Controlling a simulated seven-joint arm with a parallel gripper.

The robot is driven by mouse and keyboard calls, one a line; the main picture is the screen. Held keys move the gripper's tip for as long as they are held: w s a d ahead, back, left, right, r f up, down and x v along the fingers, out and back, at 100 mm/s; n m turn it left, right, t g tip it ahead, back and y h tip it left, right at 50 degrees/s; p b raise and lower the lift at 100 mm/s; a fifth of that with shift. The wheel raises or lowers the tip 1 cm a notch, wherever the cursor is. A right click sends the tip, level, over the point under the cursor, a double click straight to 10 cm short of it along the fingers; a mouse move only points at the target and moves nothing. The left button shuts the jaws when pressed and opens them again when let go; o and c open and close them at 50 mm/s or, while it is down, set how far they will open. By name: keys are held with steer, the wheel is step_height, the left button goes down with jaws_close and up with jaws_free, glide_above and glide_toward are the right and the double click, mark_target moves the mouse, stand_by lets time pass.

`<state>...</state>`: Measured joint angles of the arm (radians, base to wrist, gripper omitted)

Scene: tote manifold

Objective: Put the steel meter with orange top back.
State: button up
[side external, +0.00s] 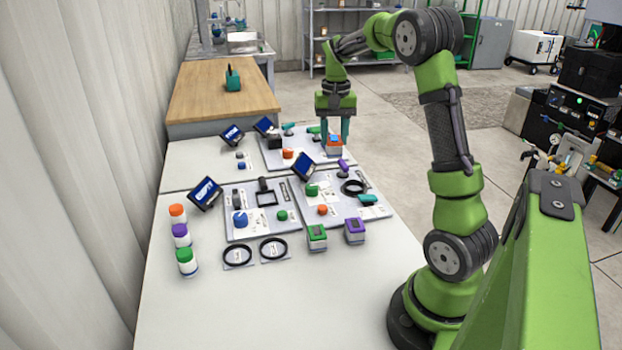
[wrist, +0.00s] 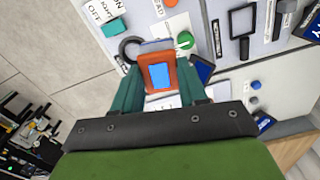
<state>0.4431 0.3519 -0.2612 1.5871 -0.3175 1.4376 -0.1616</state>
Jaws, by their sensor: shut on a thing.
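The steel meter with orange top (side external: 334,147) is between the fingers of my gripper (side external: 334,134), at the right side of the back panel (side external: 270,157) in the side view. In the wrist view the meter (wrist: 160,74) shows its orange top and blue screen, with the teal fingers of my gripper (wrist: 162,90) closed on both sides of it. Its lower part is mostly hidden, and I cannot tell whether it touches the panel. A black ring (wrist: 127,46) is partly hidden beside the fingers.
Green-topped (side external: 317,238) and purple-topped (side external: 355,231) meters stand in front of the front right panel (side external: 338,211). The front left panel (side external: 255,227) has a blue knob. Several coloured-cap bottles (side external: 182,237) line the left side. Two black rings lie near the front. The table's front is clear.

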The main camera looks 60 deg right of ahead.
steer(key=s+a+f+n, duration=0.15)
steer(key=s+f, duration=0.25)
steer(key=s, duration=0.4)
steer(key=s+a+f, duration=0.3)
steer(key=s, duration=0.6)
steer(key=shift+n, duration=0.35)
steer(key=shift+w+d+f, duration=0.1)
steer(key=shift+w+f, duration=0.05)
steer(key=shift+f, duration=4)
steer(key=shift+f, duration=0.2)
steer(key=o, duration=1.2)
steer(key=shift+r, duration=0.2)
